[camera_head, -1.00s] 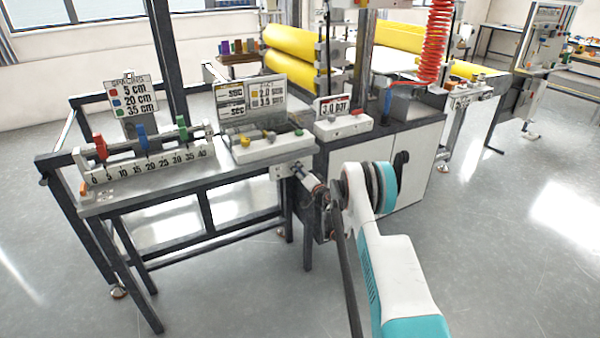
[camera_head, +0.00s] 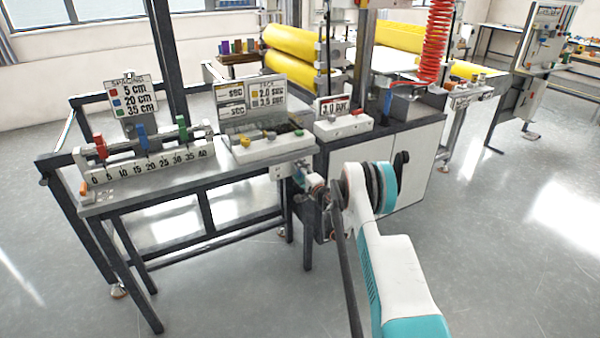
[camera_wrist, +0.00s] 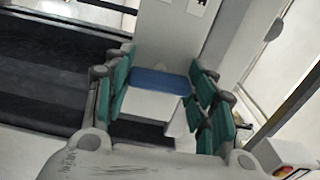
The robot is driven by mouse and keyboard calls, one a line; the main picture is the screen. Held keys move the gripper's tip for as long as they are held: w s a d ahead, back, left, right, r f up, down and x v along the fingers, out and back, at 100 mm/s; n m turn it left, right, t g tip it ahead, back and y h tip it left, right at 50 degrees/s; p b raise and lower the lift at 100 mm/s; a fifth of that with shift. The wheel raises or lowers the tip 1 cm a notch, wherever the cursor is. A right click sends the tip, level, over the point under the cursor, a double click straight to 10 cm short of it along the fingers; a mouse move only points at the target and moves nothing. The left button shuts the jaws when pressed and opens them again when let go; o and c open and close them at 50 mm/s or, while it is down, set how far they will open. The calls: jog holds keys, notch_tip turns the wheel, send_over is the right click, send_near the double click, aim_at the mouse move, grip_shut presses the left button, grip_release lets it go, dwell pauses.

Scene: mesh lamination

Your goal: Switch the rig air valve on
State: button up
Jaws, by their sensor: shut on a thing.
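A blue valve handle (camera_wrist: 160,82) shows between the teal-padded fingers of my gripper (camera_wrist: 160,92) in the wrist view. My gripper is shut on this handle, which lies across the gap between the fingertips. Behind it is a pale plate (camera_wrist: 168,40). In the head view my gripper (camera_head: 299,180) is at the front right corner of the grey table, by a small light bracket (camera_head: 280,171). The handle is too small and covered to make out there.
The grey table (camera_head: 130,204) carries a ruler rail (camera_head: 150,165) with coloured clamps and a white box (camera_head: 262,151). A pressure display (camera_head: 343,126) stands on the dark cabinet top. Yellow rollers (camera_head: 294,48) are behind. The floor at the front is clear.

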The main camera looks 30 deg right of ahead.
jog(key=shift+m, duration=0.3)
jog(key=o, duration=1.1)
jog(key=shift+d, duration=0.1)
jog(key=s, duration=1.2)
jog(key=shift+d, duration=0.15)
